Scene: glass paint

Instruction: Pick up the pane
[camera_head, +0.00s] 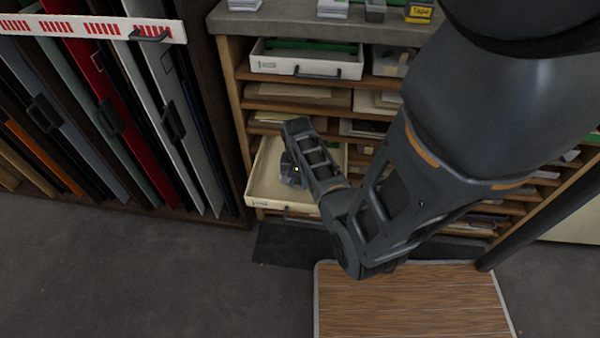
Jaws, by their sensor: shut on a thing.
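My gripper (291,172) is small in view, over the inside of a pulled-out cream drawer (262,190) low in the wooden shelf unit. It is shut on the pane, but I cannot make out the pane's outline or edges. My wrist and forearm come in from the right and hide part of the drawer. I cannot tell whether the pane touches the drawer floor.
An upper white drawer (305,64) sticks out below the grey counter (320,27). Tall coloured panels stand in a rack (90,110) at left. A wood-topped platform (410,305) lies in front; the grey floor (140,265) at left is clear.

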